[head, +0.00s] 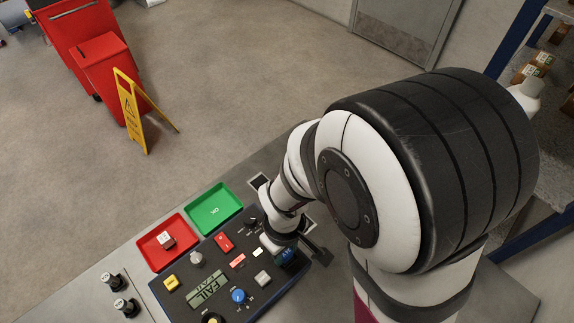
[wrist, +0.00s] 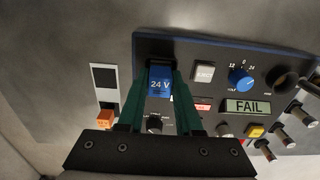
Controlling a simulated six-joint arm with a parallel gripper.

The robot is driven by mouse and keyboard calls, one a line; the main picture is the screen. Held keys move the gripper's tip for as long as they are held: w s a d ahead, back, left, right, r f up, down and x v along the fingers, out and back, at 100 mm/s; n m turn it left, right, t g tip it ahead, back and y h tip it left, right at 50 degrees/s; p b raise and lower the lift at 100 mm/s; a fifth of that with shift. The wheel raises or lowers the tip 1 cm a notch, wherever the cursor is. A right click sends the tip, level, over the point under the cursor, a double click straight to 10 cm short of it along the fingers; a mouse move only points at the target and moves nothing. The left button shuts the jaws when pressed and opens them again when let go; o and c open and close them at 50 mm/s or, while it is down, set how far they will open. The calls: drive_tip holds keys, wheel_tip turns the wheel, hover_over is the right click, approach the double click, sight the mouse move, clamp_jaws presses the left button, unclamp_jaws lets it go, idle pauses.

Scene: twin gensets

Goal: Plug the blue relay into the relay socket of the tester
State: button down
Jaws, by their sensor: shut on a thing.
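The blue relay, marked 24 V (wrist: 159,84), is between the green fingertips of my gripper (wrist: 161,68), which is shut on it. In the head view the relay shows as a small blue patch (head: 287,256) beside my gripper, at the right part of the tester (head: 222,265). The tester is a dark panel with a blue edge. In the wrist view the relay is over the tester panel (wrist: 200,45). The relay socket is hidden behind the relay and fingers, so I cannot tell whether the relay is seated. The tester's display (wrist: 248,107) reads FAIL.
The tester carries a blue knob (wrist: 241,78), a grey button (wrist: 204,72) and a yellow button (wrist: 256,131). An orange block (wrist: 105,118) lies left of my fingers. A red tray (head: 153,259) holding a white-and-red block and an empty green OK tray (head: 226,193) stand behind the tester.

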drive_tip(key=c, duration=0.5)
unclamp_jaws()
drive_tip(key=c, duration=0.4)
drive_tip(key=shift+o, duration=1.3)
